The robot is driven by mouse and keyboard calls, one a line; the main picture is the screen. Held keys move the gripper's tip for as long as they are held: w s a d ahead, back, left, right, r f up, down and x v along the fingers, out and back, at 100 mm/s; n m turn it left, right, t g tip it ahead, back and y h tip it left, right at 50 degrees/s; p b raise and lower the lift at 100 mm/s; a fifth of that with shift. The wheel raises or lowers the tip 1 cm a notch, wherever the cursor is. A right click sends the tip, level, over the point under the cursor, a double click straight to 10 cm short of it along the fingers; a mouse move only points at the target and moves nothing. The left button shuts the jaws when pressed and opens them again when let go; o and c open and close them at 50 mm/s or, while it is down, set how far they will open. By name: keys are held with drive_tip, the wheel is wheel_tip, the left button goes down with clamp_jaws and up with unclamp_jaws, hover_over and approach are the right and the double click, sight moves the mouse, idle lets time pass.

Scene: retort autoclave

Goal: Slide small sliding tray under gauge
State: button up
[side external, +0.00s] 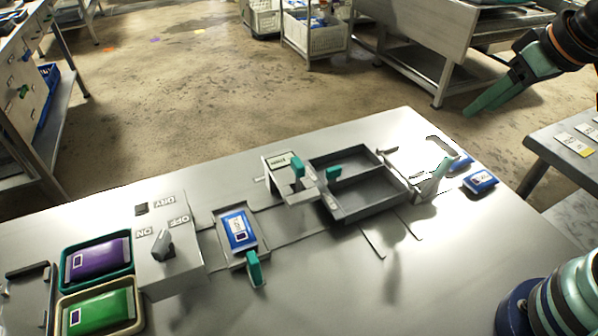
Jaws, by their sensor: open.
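The small sliding tray (223,215) is a shallow grey tray on a track in the middle of the steel table. A blue pouch (239,230) with a white label lies in it. Its green handle (254,270) sticks out at the near end. The gauge (281,163) appears to be the grey block with a small label and a green tab, up and right of the tray along the track. The tray stands apart from it. My gripper (498,88) has green fingers. It is open and empty, high at the upper right, far from the tray.
A larger grey divided tray (376,205) stands right of the gauge. A control box (168,266) with an ON/OFF/DRY knob stands left of the small tray. Purple (97,262) and green (103,312) pouches lie at the left. Another blue pouch (481,181) lies at the right.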

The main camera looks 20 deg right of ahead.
drive_tip(key=shift+c, duration=0.2)
drive_tip(key=w+a+r+n+g+y, duration=0.1)
drive_tip(key=w+a+n+g, duration=0.1)
drive_tip(key=w+a+n, duration=0.5)
drive_tip(key=n+g+h, duration=0.1)
drive_tip(key=n+g, duration=0.3)
drive_tip(key=n, duration=0.7)
approach(254, 268)
drive_tip(key=shift+w+d+f, duration=0.15)
drive_tip(key=shift+w+d, duration=0.05)
drive_tip(key=shift+w, duration=0.4)
drive_tip(key=shift+s+a+f, duration=0.1)
drive_tip(key=shift+f, duration=0.2)
wheel_tip(254, 268, down, 12)
drive_tip(key=shift+r, duration=0.2)
clamp_jaws()
